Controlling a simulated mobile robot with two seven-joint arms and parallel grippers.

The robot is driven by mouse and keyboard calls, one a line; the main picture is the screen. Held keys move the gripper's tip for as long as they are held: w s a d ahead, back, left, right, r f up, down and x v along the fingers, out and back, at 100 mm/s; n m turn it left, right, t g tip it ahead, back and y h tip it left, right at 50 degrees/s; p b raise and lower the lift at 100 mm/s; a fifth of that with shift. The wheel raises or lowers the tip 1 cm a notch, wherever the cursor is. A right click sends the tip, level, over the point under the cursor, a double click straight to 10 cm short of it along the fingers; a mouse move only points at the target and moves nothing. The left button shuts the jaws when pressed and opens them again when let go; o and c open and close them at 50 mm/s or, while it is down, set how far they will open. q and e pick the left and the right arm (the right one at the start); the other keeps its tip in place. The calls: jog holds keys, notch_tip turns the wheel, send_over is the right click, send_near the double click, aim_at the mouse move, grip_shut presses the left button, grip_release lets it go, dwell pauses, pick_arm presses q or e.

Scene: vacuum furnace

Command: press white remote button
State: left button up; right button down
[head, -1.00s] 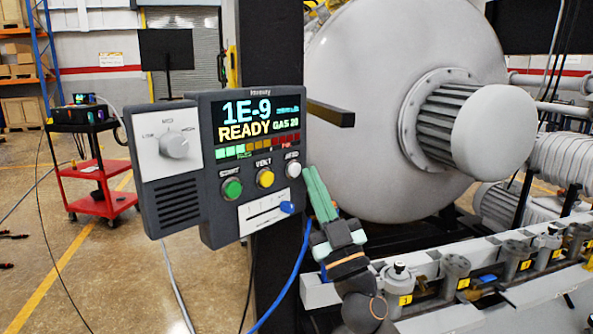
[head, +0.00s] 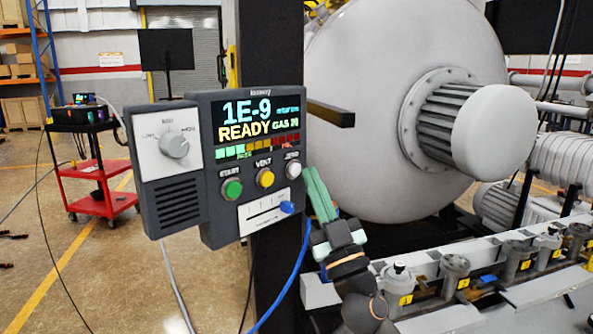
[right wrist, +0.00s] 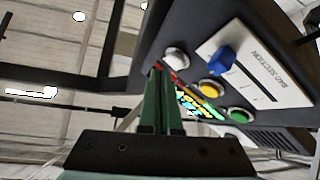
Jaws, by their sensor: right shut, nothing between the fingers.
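The grey control panel (head: 220,218) hangs on a dark post and carries a lit screen reading "1E-9 READY". Its white round button (head: 293,169) is the rightmost of three, beside a yellow button (head: 265,178) and a green button (head: 232,189). My right gripper (head: 309,170) is shut and empty, its green fingertips just right of the white button. In the right wrist view the white button (right wrist: 176,58) is just above and right of the fingertips (right wrist: 160,72). Whether they touch the panel I cannot tell. My left gripper is out of view.
A blue slider knob (head: 287,207) sits below the buttons, and a grey dial (head: 174,145) at left. A blue cable (head: 284,288) hangs near my right gripper. The large furnace vessel (head: 370,100) and a valve rail (head: 425,268) stand to the right.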

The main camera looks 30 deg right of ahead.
jog(key=shift+w, duration=0.1)
jog(key=shift+w+a, duration=0.15)
jog(key=shift+w, duration=0.15)
jog(key=shift+w+a+b, duration=0.1)
jog(key=shift+w+b, duration=0.2)
jog(key=shift+w, duration=0.05)
dwell(0.7)
jog(key=shift+s, duration=0.15)
jog(key=shift+s+d, duration=0.2)
jog(key=shift+s, duration=0.4)
jog(key=s, duration=0.1)
jog(key=s+d, duration=0.1)
jog(key=s, duration=0.1)
jog(key=s+p, duration=0.1)
jog(key=shift+s+d, duration=0.25)
jog(key=shift+s, duration=0.15)
jog(key=shift+f, duration=0.1)
dwell(0.6)
